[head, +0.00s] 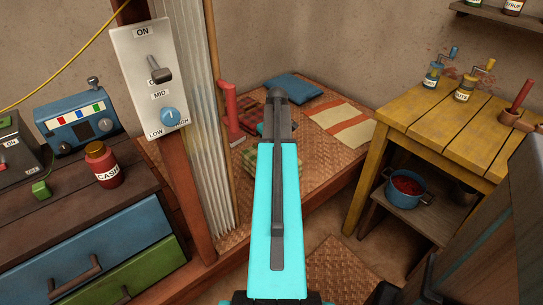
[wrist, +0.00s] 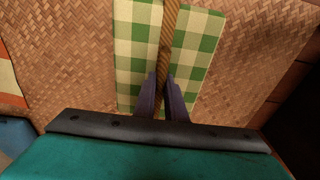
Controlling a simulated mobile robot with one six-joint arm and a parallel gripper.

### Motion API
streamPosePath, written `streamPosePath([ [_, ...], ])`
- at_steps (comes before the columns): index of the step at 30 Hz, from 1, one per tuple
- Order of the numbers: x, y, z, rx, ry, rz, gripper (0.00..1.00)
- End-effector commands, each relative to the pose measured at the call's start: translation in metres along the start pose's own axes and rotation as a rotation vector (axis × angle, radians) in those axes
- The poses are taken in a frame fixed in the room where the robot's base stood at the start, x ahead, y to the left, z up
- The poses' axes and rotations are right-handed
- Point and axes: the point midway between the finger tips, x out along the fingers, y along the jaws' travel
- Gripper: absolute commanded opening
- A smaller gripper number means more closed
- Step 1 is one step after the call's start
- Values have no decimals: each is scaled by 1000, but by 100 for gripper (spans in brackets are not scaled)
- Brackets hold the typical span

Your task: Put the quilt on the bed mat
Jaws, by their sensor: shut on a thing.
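The quilt (wrist: 136,45) is a green-and-cream checked cloth with a narrow brown, rope-like strip along its middle. My gripper (wrist: 165,88) has its dark fingers closed on either side of this strip. In the head view, part of the quilt (head: 251,164) shows beside my arm, which hides the rest and my gripper. The bed mat (head: 322,162) is brown woven matting on a low platform; in the wrist view the woven mat (wrist: 70,62) lies under and around the quilt. I cannot tell whether the quilt touches it.
A blue pillow (head: 293,87) and an orange-and-cream striped cloth (head: 342,122) lie on the mat's far part. A red upright object (head: 229,108) stands at its left edge. A yellow table (head: 455,120) is right; a drawer chest (head: 95,235) and post are left.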

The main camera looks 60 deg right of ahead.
Motion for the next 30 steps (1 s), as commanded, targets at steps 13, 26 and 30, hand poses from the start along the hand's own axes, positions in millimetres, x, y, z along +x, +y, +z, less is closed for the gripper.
streamPosePath([
  [13, 33, 0, 4, 0, 1, 0, 0],
  [26, 36, 0, 4, 0, 0, 0, 14],
  [30, 36, 0, 4, 0, 0, 0, 29],
])
